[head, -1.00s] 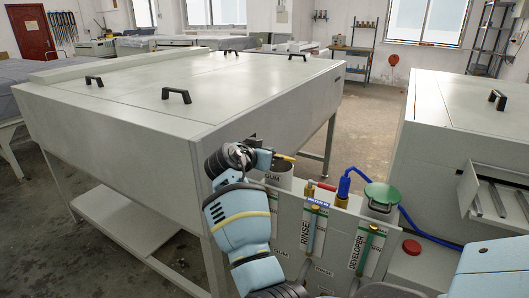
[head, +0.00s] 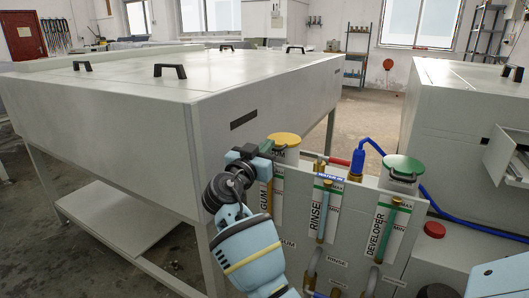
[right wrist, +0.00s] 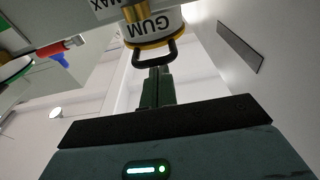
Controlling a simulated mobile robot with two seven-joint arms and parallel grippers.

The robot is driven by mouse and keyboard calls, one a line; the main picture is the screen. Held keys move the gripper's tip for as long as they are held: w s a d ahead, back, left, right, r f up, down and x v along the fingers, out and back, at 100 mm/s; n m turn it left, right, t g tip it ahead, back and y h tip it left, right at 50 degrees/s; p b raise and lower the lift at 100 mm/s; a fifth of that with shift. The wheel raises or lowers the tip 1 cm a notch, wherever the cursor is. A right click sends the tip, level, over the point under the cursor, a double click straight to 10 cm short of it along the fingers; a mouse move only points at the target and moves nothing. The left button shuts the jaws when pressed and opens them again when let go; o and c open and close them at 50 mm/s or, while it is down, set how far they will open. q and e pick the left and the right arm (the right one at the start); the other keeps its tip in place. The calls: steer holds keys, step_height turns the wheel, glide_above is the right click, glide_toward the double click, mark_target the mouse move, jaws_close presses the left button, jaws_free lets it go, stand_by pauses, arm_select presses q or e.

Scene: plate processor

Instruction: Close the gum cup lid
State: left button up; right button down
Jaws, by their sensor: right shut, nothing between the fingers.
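The gum cup (head: 287,157) is a pale cup with a yellow lid (head: 283,139) lying across its top in the head view. In the right wrist view the gum cup (right wrist: 150,26) shows upside down, with the yellow rim of its lid (right wrist: 163,42) and a black loop handle (right wrist: 155,55). I see no clear gap between lid and cup. My right gripper (head: 265,147) is at the left edge of the lid. Its dark green fingers (right wrist: 157,77) are shut and empty, close to the loop handle; contact is unclear. My left gripper is out of view.
A large grey cabinet (head: 215,115) stands close on the left of my right gripper. The rinse tube (head: 322,213) and the green-lidded developer cup (head: 403,168) are to the right. A blue hose (head: 408,185) and a red knob (head: 434,229) are further right.

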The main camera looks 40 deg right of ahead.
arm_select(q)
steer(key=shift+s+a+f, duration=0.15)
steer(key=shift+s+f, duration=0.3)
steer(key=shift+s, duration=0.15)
arm_select(e)
steer(key=shift+f, duration=0.15)
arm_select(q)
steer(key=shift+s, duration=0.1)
